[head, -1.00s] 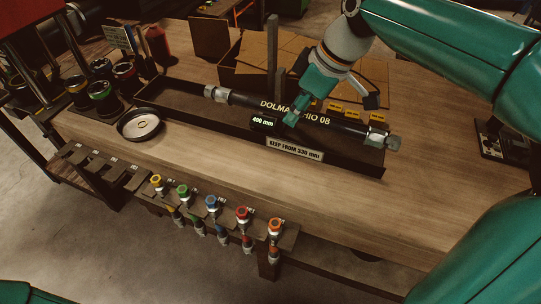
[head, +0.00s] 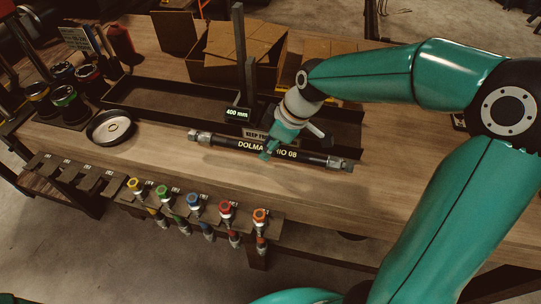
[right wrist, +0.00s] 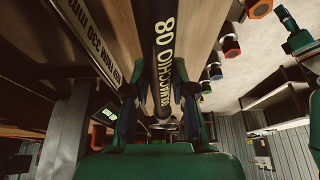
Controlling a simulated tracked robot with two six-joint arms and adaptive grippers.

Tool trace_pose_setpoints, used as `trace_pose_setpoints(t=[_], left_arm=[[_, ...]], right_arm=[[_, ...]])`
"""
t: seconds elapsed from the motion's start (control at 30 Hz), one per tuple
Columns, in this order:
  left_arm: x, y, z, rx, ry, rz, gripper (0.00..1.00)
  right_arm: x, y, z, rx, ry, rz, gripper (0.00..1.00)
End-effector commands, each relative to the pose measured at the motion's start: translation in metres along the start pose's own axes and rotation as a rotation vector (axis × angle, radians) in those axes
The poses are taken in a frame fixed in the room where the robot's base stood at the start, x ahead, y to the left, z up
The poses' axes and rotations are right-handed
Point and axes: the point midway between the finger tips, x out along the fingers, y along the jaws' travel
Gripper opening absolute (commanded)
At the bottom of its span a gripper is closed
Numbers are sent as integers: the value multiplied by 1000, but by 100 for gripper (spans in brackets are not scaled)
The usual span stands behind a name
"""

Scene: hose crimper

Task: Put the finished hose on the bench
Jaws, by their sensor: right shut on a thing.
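The finished hose (head: 225,142) is black with metal fittings at both ends and pale lettering that starts "DOLMA". It lies lengthwise just in front of the black tray, over the wooden bench (head: 400,195). My right gripper (head: 268,152) is shut on it near its middle. In the right wrist view the hose (right wrist: 163,40) runs between the two fingers (right wrist: 158,112). A shadow shows on the bench below the hose; I cannot tell whether the hose touches the wood. My left gripper is not in view.
A round metal dish (head: 110,127) lies at left. Several coloured-top tools (head: 195,203) hang along the front edge. Cardboard boxes (head: 235,50) stand behind. Bare bench lies in front of the hose.

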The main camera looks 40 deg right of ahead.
Motion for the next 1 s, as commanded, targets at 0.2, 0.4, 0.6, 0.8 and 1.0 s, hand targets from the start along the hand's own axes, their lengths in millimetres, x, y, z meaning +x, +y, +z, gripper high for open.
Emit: trace_pose_setpoints(t=[0.2,0.4,0.6,0.8,1.0], left_arm=[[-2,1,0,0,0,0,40],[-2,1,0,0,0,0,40],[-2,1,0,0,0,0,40],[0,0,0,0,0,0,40],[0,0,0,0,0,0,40]], right_arm=[[24,0,10,2,-2,-3,0],[38,0,16,1,0,1,0],[38,0,16,0,1,1,0],[40,0,16,-1,-1,-1,41],[40,0,16,-1,-1,-1,50]])
